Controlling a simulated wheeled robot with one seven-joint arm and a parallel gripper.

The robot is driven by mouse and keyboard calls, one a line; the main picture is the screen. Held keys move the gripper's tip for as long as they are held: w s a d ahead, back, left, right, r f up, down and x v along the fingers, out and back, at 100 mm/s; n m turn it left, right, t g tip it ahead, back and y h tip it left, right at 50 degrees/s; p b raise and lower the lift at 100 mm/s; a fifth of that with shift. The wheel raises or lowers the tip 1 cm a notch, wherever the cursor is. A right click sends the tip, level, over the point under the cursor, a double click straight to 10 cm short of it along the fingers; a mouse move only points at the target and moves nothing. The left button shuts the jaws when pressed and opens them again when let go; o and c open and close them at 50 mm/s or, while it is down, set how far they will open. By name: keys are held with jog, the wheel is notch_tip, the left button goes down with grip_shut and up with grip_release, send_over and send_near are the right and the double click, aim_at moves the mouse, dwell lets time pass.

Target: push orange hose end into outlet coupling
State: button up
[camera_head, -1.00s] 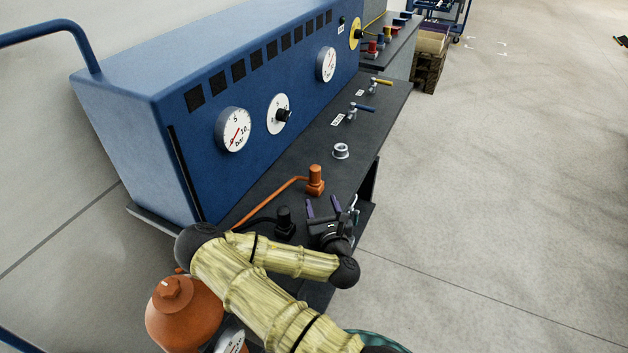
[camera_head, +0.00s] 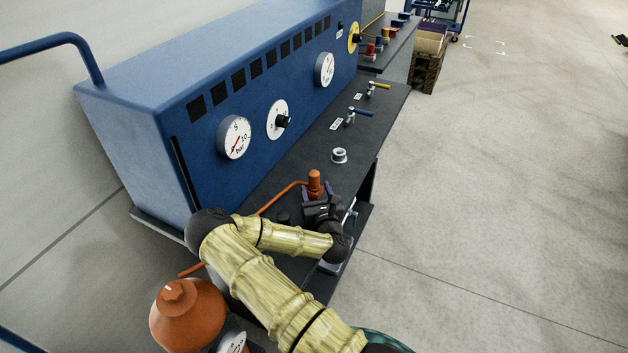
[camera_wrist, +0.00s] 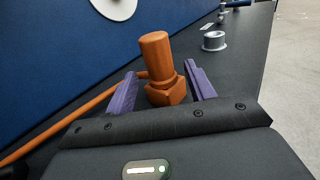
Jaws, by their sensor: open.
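The orange hose end (camera_head: 314,180) stands upright on the dark bench top, with its orange hose (camera_head: 280,198) running off to the left. In the wrist view the hose end (camera_wrist: 157,62) is a cylinder on a wider hex-like base. My gripper (camera_head: 318,190) is open, its purple fingers on either side of the base in the wrist view (camera_wrist: 162,86). A small gap shows at the right finger; contact at the left finger is unclear. A grey ring-shaped fitting, apparently the outlet coupling (camera_head: 339,155), sits beyond on the bench; it also shows in the wrist view (camera_wrist: 214,41).
A blue cabinet (camera_head: 210,85) with gauges lines the left of the bench (camera_head: 300,160). Valves with a blue handle (camera_head: 363,112) and a yellow handle (camera_head: 379,85) stand farther back. An orange cylinder (camera_head: 188,315) is at front left. Open floor lies right.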

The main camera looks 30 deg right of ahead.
aim_at(315, 187)
jog(key=shift+p+x, duration=0.45)
jog(key=shift+x, duration=1.25)
jog(key=shift+c, duration=0.2)
jog(key=c, duration=1)
